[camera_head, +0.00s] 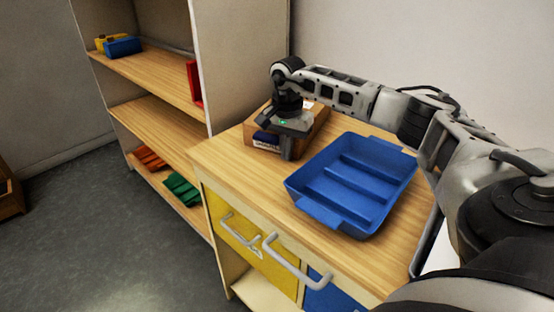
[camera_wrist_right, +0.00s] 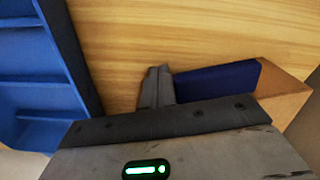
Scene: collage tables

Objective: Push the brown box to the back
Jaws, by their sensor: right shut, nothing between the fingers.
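The brown box (camera_head: 320,120) stands on the wooden top of the cabinet, left of the blue tray. Its front face carries a dark blue patch and a white label. My right gripper (camera_head: 287,151) points down at the front of the box and covers part of it. The fingers are shut and empty. In the right wrist view the brown box (camera_wrist_right: 284,100) and its dark blue patch lie just right of the right gripper's fingertips (camera_wrist_right: 157,84). I cannot tell whether they touch. My left gripper is not in view.
A blue divided tray (camera_head: 345,185) stands right of the box, close to my right arm. The cabinet top (camera_head: 232,160) is bare in front of the box. A tall shelf (camera_head: 150,115) with coloured items adjoins on the left. Drawer handles (camera_head: 290,262) stick out in front.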

